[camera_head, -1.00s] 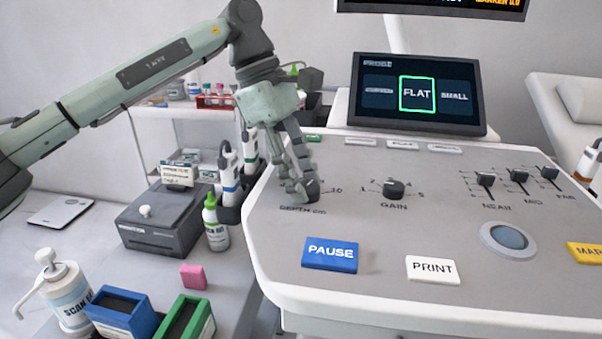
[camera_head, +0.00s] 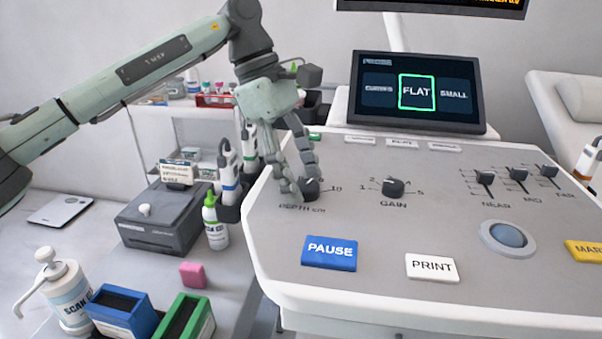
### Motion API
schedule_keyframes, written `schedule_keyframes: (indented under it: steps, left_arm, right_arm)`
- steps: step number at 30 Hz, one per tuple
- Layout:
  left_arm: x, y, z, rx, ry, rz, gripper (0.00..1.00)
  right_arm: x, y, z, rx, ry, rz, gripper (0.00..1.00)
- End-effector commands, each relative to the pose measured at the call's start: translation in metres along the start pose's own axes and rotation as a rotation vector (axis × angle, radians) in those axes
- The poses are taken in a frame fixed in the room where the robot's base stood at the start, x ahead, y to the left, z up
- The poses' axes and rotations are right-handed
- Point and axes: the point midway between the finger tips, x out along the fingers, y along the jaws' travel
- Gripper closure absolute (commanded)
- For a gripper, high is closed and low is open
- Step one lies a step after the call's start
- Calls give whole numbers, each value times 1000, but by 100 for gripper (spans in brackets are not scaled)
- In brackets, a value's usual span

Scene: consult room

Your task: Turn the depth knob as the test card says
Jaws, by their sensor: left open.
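The dark depth knob (camera_head: 309,189) sits at the left of the grey console panel (camera_head: 360,225), with "DEPTH cm" printed below it and a "10" mark at its right. My left gripper (camera_head: 305,185) is open, its fingers pointing down around the knob. The fingers hide part of the knob and most of its scale, so I cannot tell where it points or whether they touch it. The screen (camera_head: 417,93) shows "FLAT" framed in green between two other labels. No card that I can read as the test card is in view. My right gripper is not in view.
The gain knob (camera_head: 393,187) is to the right, then several sliders (camera_head: 485,180) and a trackball (camera_head: 508,236). The blue PAUSE key (camera_head: 329,253) and white PRINT key (camera_head: 432,268) lie in front. Bottles and a printer (camera_head: 160,222) stand at the left.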

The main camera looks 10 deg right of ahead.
Motion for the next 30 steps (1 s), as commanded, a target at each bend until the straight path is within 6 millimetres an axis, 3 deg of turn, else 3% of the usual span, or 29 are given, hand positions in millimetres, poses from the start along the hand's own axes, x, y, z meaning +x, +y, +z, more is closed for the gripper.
schedule_keyframes:
  steps: [18,30]
  left_arm:
    - [-108,0,1,1,1,3,44]
    - [-118,0,0,1,0,1,44]
  right_arm:
    - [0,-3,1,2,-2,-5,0]
    - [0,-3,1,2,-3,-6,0]
